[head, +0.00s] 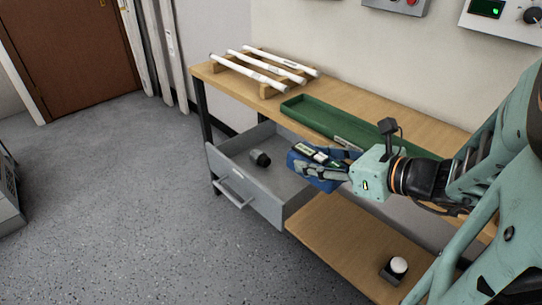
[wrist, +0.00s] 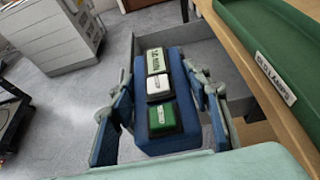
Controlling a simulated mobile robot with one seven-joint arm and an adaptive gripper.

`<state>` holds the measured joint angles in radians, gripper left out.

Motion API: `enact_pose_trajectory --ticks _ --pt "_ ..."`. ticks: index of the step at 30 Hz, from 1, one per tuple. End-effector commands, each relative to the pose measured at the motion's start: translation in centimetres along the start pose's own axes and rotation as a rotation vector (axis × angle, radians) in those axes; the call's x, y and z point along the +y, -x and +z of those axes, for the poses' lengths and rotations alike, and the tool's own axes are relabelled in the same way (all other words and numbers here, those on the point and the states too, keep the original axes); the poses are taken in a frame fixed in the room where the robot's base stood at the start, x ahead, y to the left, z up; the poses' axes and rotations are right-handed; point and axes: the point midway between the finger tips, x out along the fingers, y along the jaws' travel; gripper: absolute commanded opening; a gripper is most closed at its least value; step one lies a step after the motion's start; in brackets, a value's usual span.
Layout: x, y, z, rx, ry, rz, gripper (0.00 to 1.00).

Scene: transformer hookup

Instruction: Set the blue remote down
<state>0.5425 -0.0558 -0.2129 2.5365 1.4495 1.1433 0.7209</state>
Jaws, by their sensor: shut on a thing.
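The blue remote (wrist: 163,102) has a green-lit display, a white button and a green button on its face. My gripper (head: 318,168) is shut on the remote (head: 312,156), with one finger on each side of it in the wrist view (wrist: 165,100). The remote is held up in the air near the right side of the open grey drawer (head: 236,190), face up. Part of the remote is hidden by the fingers in the head view.
A green tray (head: 322,121) and white tubes on a wooden rack (head: 270,89) stand on the wooden bench (head: 363,107). A lower wooden shelf (head: 335,242) holds a dark box with a white round top (head: 397,267). The shelf's front is clear.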

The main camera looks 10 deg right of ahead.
Motion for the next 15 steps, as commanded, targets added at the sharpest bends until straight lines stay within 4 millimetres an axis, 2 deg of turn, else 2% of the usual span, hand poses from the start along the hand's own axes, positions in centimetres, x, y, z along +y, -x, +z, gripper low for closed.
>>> enact_pose_trajectory --ticks 8,15 --pt "-0.4 -0.8 0.6 -0.004 -0.009 0.001 0.16" --pt "-0.8 -2.2 0.2 0.001 -0.008 -0.001 0.16"
